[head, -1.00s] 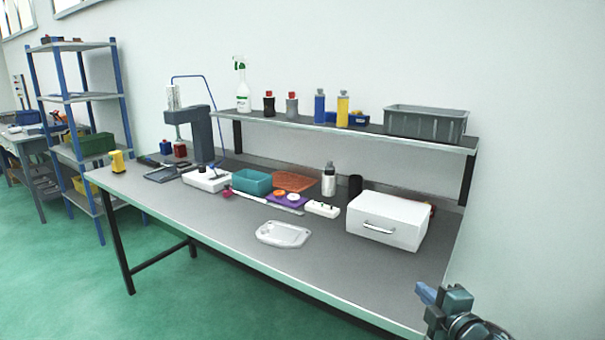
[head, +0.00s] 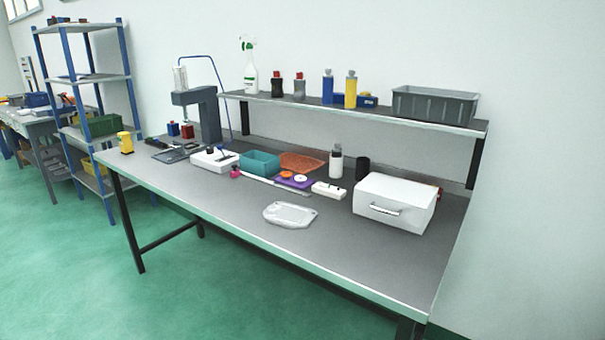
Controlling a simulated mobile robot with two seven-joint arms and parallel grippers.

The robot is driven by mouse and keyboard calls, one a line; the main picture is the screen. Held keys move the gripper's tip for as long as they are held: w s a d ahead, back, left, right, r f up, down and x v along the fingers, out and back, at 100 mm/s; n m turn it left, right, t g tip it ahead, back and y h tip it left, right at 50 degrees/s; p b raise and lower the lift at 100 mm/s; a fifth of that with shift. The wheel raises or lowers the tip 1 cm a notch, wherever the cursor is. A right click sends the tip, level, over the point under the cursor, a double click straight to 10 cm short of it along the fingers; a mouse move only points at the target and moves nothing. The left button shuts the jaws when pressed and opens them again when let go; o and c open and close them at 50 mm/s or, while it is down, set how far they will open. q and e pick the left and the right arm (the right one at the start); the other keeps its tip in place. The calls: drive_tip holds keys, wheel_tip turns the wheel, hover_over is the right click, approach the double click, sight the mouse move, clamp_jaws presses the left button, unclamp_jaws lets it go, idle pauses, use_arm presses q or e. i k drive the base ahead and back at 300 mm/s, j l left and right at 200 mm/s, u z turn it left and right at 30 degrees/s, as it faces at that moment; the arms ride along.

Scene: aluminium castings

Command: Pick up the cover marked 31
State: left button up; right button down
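A pale grey metal casting (head: 290,214), flat with a rounded outline, lies near the front edge of the workbench (head: 335,262). It looks like a cover, but no number can be read on it from here. Nothing touches it and the bench around it is clear. Neither of my grippers shows in the head view now.
A white box with a handle (head: 394,203) stands right of the casting. Behind the casting are a teal bin (head: 260,163), a purple mat (head: 290,182) and a white block (head: 328,190). A raised shelf (head: 355,112) holds bottles and a grey crate (head: 434,105). Green floor lies open in front.

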sight(289, 216)
drive_tip(key=i+j+z, duration=0.1)
drive_tip(key=z, duration=0.4)
drive_tip(key=j+z, duration=0.25)
drive_tip(key=z, duration=0.25)
drive_tip(key=j+z, duration=0.25)
drive_tip(key=z, duration=0.25)
drive_tip(key=j+z, duration=0.25)
drive_tip(key=j, duration=0.3)
drive_tip(key=k+j+z, duration=0.1)
drive_tip(key=j+z, duration=0.2)
drive_tip(key=j, duration=0.2)
drive_tip(key=k+j, duration=0.1)
drive_tip(key=j, duration=0.25)
drive_tip(key=j+z, duration=0.1)
drive_tip(key=j, duration=0.3)
drive_tip(key=k+j, duration=0.15)
drive_tip(key=j, duration=0.2)
